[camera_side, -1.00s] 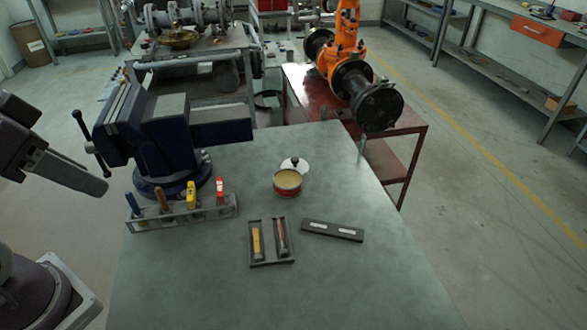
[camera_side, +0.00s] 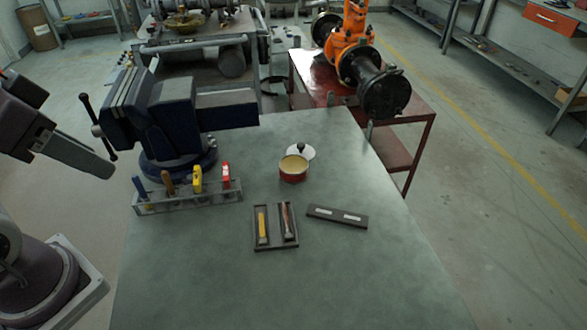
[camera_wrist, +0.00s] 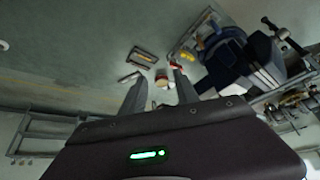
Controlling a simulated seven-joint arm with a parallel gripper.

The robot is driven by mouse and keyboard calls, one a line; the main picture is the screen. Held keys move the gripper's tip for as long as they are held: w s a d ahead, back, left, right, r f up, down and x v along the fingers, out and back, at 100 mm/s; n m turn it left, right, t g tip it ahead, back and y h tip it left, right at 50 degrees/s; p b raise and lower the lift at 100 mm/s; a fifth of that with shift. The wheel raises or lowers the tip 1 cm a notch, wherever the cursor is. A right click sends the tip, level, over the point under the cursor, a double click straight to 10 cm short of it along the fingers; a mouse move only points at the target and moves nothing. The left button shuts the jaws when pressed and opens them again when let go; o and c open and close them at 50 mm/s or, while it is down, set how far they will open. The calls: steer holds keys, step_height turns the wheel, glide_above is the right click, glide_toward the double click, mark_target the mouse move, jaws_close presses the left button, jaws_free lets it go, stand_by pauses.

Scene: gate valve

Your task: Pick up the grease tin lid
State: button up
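The grease tin lid (camera_side: 304,152) is a pale disc with a dark round knob. In the side view it lies on the grey-green bench just behind the red grease tin (camera_side: 293,174), which hides part of its near edge. The tin is open and shows tan grease. In the wrist view the tin (camera_wrist: 161,77) appears small, between my two fingers; the lid is too small to make out clearly there. My gripper (camera_wrist: 160,70) is open and empty, with a wide gap between its fingers. In the side view it is at the left edge, well away from the lid.
A blue vise (camera_side: 165,120) stands on the bench between my gripper and the tin. A rack of coloured-handled tools (camera_side: 188,198), a small tray with two tools (camera_side: 275,226) and a dark bar (camera_side: 337,216) lie nearer. The bench front is clear.

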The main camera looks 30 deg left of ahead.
steer(key=shift+o, duration=0.2)
steer(key=o, duration=1.3)
steer(key=shift+o, duration=0.2)
steer(key=n+g+h, duration=0.1)
glide_above(299, 146)
steer(key=s, duration=0.9)
step_height(299, 146, down, 13)
steer(key=shift+m+y, duration=0.5)
steer(key=x, duration=2.1)
steer(key=shift+w+f, duration=0.1)
steer(key=shift+w, duration=0.3)
